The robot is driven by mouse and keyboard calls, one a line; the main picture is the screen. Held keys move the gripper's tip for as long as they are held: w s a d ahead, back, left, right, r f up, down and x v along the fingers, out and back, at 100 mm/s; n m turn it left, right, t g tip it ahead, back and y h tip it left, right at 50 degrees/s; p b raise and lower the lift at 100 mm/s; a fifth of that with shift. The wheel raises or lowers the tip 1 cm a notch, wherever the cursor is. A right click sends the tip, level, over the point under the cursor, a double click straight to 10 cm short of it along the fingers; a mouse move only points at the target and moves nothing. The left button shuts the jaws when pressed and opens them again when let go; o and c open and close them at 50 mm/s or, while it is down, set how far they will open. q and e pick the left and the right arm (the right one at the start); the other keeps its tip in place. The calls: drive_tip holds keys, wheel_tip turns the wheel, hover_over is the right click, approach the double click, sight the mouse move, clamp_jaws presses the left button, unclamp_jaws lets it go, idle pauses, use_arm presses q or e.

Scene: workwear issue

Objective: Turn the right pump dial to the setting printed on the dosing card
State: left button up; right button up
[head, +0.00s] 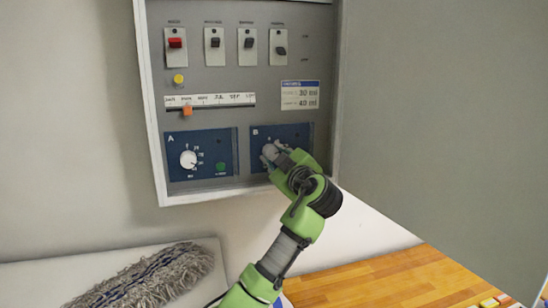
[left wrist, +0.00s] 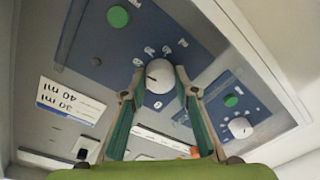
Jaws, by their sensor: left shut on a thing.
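The right pump dial, a white knob (head: 269,152), sits on the blue panel marked B (head: 296,132). My left gripper (head: 275,157) is at this dial and partly hides it in the head view. In the left wrist view, its fingers (left wrist: 161,92) are shut on the white dial (left wrist: 159,76), one on each side. A dark pointer mark on the dial points to the upper left in that view; the printed numbers around it are too blurred to read surely. The dosing card (head: 300,95) is above panel B, with a 30 ml line over what looks like 40 ml. My right gripper is out of view.
The left dial (head: 188,159) and a green button (head: 221,167) are on panel A. Above are several switches, one red (head: 176,43), a yellow knob (head: 178,79) and an orange slider (head: 187,110). A grey mop head (head: 150,277) lies below at left beside a wooden surface (head: 390,282).

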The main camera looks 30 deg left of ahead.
use_arm(q)
drive_tip(key=shift+f+m+b, duration=0.3)
drive_tip(key=shift+m+b, duration=0.2)
drive_tip(key=shift+b, duration=0.1)
drive_tip(key=shift+f+m+b, duration=0.1)
drive_tip(key=shift+m+b, duration=1)
drive_tip(key=shift+m, duration=0.1)
drive_tip(key=m+b, duration=0.1)
drive_tip(key=m, duration=0.2)
drive_tip(key=shift+m+b, duration=0.4)
drive_tip(key=m, duration=0.3)
drive_tip(key=shift+m+t+b, duration=0.3)
drive_tip(key=shift+m, duration=0.1)
drive_tip(key=m, duration=0.5)
drive_tip(key=shift+t+p, duration=0.3)
drive_tip(key=o, duration=1.1)
drive_tip(key=shift+r, duration=0.25)
